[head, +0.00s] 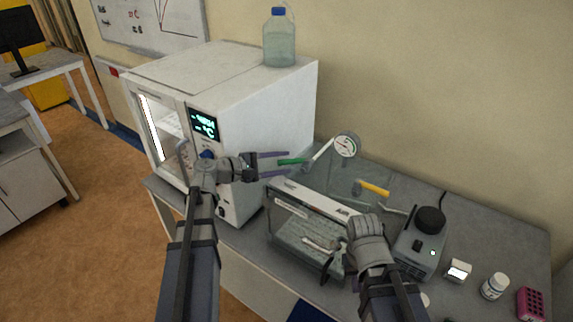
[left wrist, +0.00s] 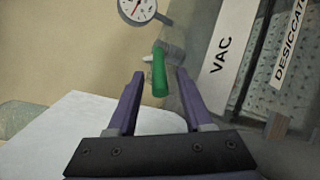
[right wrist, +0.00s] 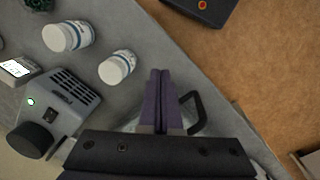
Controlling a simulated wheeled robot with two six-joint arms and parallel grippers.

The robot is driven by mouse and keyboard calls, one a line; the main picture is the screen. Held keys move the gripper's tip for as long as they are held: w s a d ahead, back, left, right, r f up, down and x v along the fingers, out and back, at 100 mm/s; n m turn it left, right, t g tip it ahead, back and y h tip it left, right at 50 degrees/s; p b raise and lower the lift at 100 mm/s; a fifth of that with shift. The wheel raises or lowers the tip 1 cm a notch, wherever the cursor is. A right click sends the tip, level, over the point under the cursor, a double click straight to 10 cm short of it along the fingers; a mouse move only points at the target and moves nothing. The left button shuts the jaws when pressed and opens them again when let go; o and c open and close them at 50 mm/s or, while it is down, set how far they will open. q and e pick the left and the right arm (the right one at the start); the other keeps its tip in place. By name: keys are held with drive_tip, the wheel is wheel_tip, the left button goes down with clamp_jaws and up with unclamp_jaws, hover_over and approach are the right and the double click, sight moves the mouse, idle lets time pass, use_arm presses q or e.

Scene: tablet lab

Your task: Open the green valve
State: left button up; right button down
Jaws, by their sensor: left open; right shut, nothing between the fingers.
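The green valve (head: 291,162) is a green handle on the fitting beside the round gauge (head: 346,146), at the upper left of the clear desiccator box (head: 300,240). In the left wrist view the green valve (left wrist: 159,72) stands between and just beyond my open fingertips. My left gripper (head: 275,164) is open, its purple fingers pointing right at the handle; it also shows in the left wrist view (left wrist: 157,75). I cannot tell whether a finger touches the handle. My right gripper (right wrist: 159,75) is shut and empty, low over the bench near the box front.
A yellow handle (head: 373,188) is on the right of the box. A vortex-type device (head: 421,246), white bottle (head: 495,286) and pink rack (head: 531,303) stand at right. A large white oven (head: 250,110) with a bottle (head: 279,40) on top stands left.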

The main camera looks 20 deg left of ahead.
use_arm(q)
drive_tip(key=shift+x, duration=1)
clamp_jaws()
idle(0.8)
